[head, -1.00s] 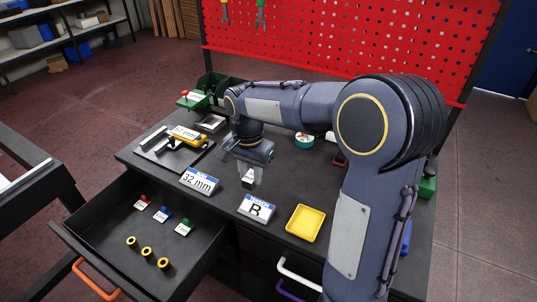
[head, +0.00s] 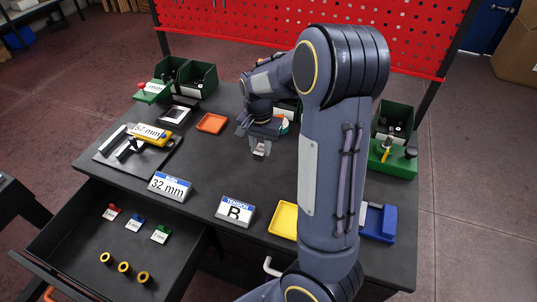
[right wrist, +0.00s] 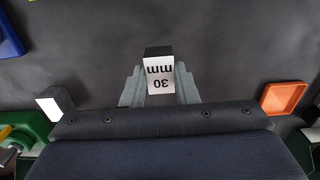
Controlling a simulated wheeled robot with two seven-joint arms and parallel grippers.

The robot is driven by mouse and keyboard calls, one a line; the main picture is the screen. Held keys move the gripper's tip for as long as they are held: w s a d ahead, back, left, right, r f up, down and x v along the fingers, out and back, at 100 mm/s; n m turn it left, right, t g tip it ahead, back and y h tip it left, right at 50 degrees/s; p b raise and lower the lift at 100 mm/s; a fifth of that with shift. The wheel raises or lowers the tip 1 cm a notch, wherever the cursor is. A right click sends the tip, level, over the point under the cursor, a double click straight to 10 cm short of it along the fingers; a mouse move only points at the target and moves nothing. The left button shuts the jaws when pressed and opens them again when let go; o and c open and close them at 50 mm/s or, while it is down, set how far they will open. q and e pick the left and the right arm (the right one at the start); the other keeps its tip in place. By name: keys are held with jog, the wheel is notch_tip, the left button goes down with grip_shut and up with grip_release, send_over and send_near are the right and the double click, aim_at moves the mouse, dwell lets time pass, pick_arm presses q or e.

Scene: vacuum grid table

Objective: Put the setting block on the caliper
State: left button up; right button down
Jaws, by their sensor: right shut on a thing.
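The setting block, marked "30 mm" (right wrist: 159,76), is held between the fingers of my right gripper (right wrist: 159,90), which is shut on it. In the head view the block (head: 261,151) hangs below my right gripper (head: 260,146), over the middle of the table. The caliper (head: 146,137), with a yellow body and a white label, rests on a dark plate at the table's left side. My right gripper is well to the right of the caliper. My left gripper is not in view.
A "32 mm" sign (head: 170,186) and a "TENSION B" sign (head: 235,212) stand along the front edge. An orange tray (head: 212,123) and green bins (head: 197,82) lie behind. A yellow tray (head: 284,220) sits front right. The drawer (head: 85,246) is open.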

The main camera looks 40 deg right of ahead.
jog(key=d+f, duration=0.1)
jog(key=f, duration=0.1)
jog(key=d+f, duration=0.1)
jog(key=shift+s+d+f, duration=0.15)
jog(key=shift+s+d, duration=0.15)
jog(key=shift+d, duration=0.05)
notch_tip(320, 180, down, 3)
jog(key=shift+d+f+p, duration=0.15)
jog(key=shift+f+p, duration=0.05)
jog(key=shift+p, duration=0.35)
jog(key=c, duration=1.6)
grip_release()
jog(key=shift+f, duration=0.2)
jog(key=o, duration=0.5)
jog(key=shift+r, duration=0.1)
